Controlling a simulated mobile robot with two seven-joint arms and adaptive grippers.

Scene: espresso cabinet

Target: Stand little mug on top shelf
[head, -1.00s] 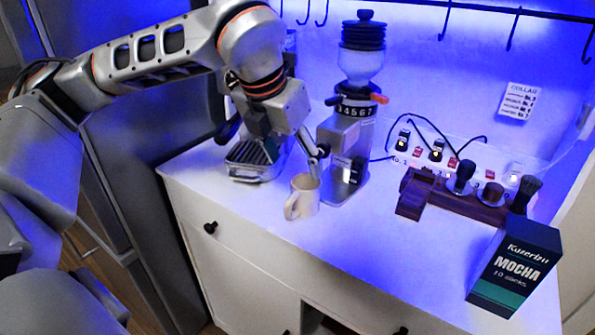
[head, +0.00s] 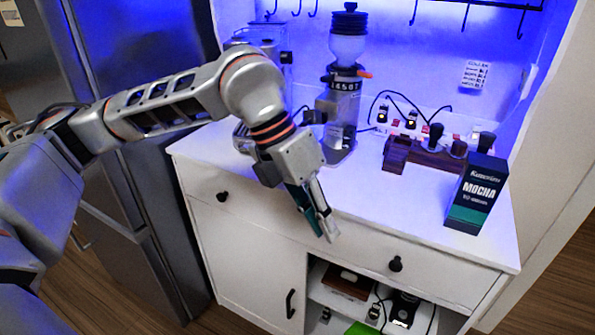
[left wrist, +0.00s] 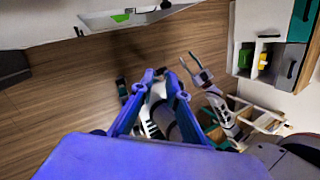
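The little mug does not show in the current head view. The counter patch left of the grinder, where it stood, is partly covered by my left wrist, so I cannot tell if it is still there. My left gripper (head: 319,218) hangs in front of the cabinet's drawer front, fingers pointing down. No mug shows between its fingers. In the left wrist view its fingertips (left wrist: 165,76) look slightly apart, with no clear mug between them. My right gripper (left wrist: 199,75) shows open and empty over the floor in that view. No top shelf is clearly seen.
The grinder (head: 344,95) stands on the counter (head: 390,185) behind my left arm. A wooden holder (head: 425,157) and a dark mocha box (head: 476,192) stand to its right. Hooks hang above. An open lower compartment (head: 340,303) holds several items.

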